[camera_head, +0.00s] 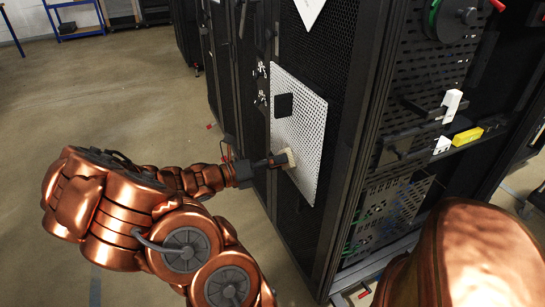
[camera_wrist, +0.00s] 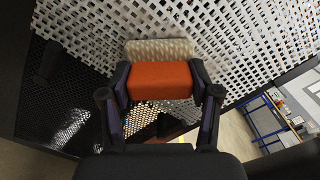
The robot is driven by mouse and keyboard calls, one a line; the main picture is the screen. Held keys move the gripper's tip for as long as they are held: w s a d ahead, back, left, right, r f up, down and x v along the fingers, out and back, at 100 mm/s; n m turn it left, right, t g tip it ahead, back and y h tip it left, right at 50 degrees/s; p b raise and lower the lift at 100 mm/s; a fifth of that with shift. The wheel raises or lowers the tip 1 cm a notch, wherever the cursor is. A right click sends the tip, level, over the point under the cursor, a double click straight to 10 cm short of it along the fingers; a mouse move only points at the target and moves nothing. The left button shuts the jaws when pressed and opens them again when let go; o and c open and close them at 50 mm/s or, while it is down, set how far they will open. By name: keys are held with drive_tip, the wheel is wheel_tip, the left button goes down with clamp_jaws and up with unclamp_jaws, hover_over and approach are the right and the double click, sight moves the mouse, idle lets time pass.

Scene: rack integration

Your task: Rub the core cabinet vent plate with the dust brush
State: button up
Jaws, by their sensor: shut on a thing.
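The dust brush has an orange handle block (camera_wrist: 160,81) and pale bristles (camera_wrist: 158,48) in the wrist view. My gripper (camera_wrist: 166,84) is shut on the orange block, one finger on each side. In the head view my gripper (camera_head: 277,160) is at the lower left part of the vent plate, with the pale end of the brush (camera_head: 289,157) at the plate's face. The vent plate (camera_head: 308,125) is a white perforated sheet on the dark cabinet door, and also fills much of the wrist view (camera_wrist: 235,30). The bristles appear to touch it; exact contact is hard to tell.
A black square (camera_head: 284,105) sits on the plate's upper left. The black cabinet (camera_head: 335,60) has an open side at right with a shelf holding a yellow block (camera_head: 467,136) and white items. Open floor (camera_head: 120,100) lies left. A blue cart (camera_head: 75,20) stands far back.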

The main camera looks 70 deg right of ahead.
drive_tip(key=shift+s+a+r+p, duration=0.1)
drive_tip(key=shift+s+a+p, duration=0.95)
drive_tip(key=shift+s+a, duration=0.85)
drive_tip(key=shift+a, duration=0.1)
drive_tip(key=s+a+p, duration=0.1)
drive_tip(key=p, duration=0.5)
drive_tip(key=shift+a+r, duration=0.1)
drive_tip(key=shift+r, duration=0.05)
drive_tip(key=shift+s+a+p, duration=0.2)
drive_tip(key=shift+a+p, duration=0.1)
drive_tip(key=shift+p, duration=0.9)
drive_tip(key=shift+s+a+p, duration=0.25)
drive_tip(key=shift+a+p, duration=0.05)
drive_tip(key=shift+p, duration=0.55)
drive_tip(key=shift+f, duration=0.2)
